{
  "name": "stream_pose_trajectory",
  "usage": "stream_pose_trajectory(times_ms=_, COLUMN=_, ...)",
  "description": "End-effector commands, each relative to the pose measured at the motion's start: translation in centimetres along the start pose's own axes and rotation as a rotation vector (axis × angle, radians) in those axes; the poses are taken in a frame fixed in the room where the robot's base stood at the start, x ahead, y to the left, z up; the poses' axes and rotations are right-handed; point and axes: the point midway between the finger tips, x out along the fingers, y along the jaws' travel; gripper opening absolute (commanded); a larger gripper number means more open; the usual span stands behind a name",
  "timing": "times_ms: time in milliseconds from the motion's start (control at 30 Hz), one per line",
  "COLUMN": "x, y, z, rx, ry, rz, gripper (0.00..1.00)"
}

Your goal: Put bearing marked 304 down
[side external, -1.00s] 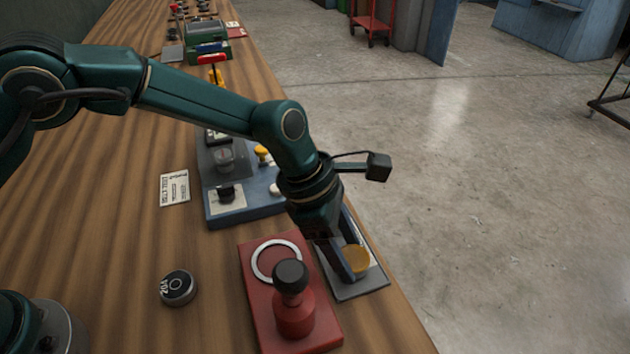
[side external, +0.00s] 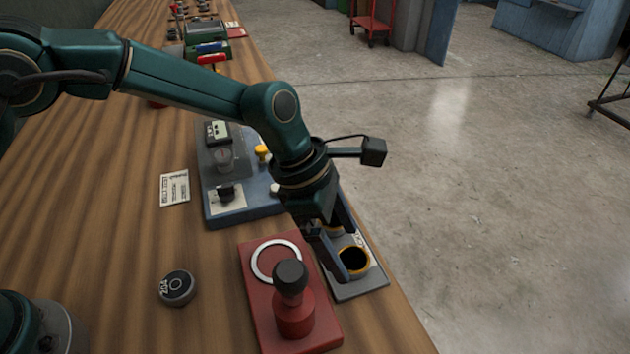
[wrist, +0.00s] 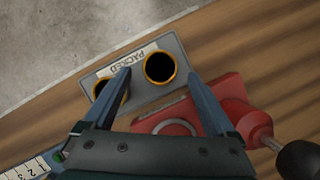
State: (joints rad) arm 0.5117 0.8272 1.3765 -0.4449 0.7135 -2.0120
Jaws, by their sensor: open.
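A round black bearing (side external: 177,287) with white marking that seems to read 204 lies on the bench at left. I see no legible 304. A grey plate (side external: 365,287) labelled PACKED stands near the bench edge; the wrist view shows it too (wrist: 173,43). It has two yellow-rimmed round places with dark centres: one plain (wrist: 160,67), one partly behind a finger (wrist: 101,91). I cannot tell whether the dark centres are bearings or empty holes. My gripper (side external: 343,252) is open above the plate. In the wrist view its fingertips (wrist: 158,76) lie either side of the plain round.
A red base (side external: 258,300) with a black-knobbed press (side external: 293,312) and a pale ring (side external: 276,261) stands close beside the plate. A blue-grey fixture (side external: 243,208) with knobs sits behind. A paper card (side external: 174,188) lies on the bench.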

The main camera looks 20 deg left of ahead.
Motion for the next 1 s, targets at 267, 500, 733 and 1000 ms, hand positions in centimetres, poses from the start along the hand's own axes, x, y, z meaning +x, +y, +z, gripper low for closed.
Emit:
stream_pose_trajectory(times_ms=267, x=-6.1, y=0.1, z=0.1, rx=0.000, ry=-0.003, rz=0.005, gripper=0.91)
stream_pose_trajectory(times_ms=500, x=-9.3, y=0.1, z=0.0, rx=-0.001, ry=-0.001, rz=0.003, gripper=0.91)
stream_pose_trajectory(times_ms=733, x=-12.2, y=0.1, z=-1.3, rx=0.128, ry=0.010, rz=0.041, gripper=0.91)
stream_pose_trajectory(times_ms=1000, x=-19.1, y=-1.6, z=-7.8, rx=0.711, ry=0.133, rz=0.173, gripper=0.91)
